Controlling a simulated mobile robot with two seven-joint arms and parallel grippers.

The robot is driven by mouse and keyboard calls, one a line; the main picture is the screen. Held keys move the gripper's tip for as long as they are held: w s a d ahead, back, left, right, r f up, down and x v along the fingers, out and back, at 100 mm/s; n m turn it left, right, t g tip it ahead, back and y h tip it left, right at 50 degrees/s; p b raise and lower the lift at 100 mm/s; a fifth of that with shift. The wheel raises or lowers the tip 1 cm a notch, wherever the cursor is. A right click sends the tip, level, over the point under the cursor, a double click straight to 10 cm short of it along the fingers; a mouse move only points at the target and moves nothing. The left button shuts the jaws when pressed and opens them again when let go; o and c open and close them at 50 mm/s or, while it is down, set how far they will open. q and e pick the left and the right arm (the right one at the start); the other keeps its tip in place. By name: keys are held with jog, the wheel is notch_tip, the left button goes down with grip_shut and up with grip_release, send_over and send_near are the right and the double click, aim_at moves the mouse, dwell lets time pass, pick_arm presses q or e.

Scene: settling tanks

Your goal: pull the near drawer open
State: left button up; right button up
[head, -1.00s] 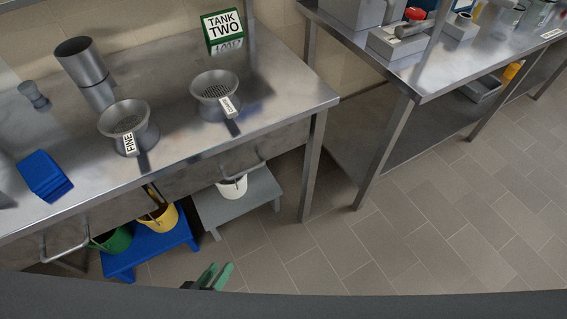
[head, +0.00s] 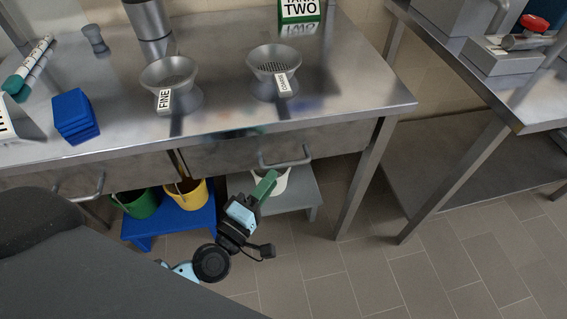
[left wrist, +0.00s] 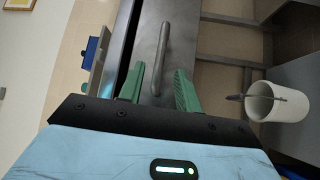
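A grey metal drawer front (head: 340,142) with a bar handle (head: 285,159) sits under the steel table, on the right; it looks closed. A second bar handle (head: 79,189) is on the drawer front at the left. My left gripper (head: 266,184), with green fingers, is just below and in front of the right handle. In the left wrist view, the handle (left wrist: 164,45) runs between the two open green fingertips (left wrist: 160,76). I see no clear contact. My right gripper is in neither view.
The steel table (head: 340,85) holds a FINE funnel (head: 168,72), a COARSE funnel (head: 274,62) and blue blocks (head: 75,114). Below are a blue stool (head: 150,227) with green and yellow buckets, and a grey stool (head: 300,190) with a white bucket (left wrist: 277,102). A table leg (head: 360,180) stands right.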

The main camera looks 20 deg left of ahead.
aim_at(283, 163)
pick_arm(q)
jog(key=shift+x, duration=3.1)
grip_shut()
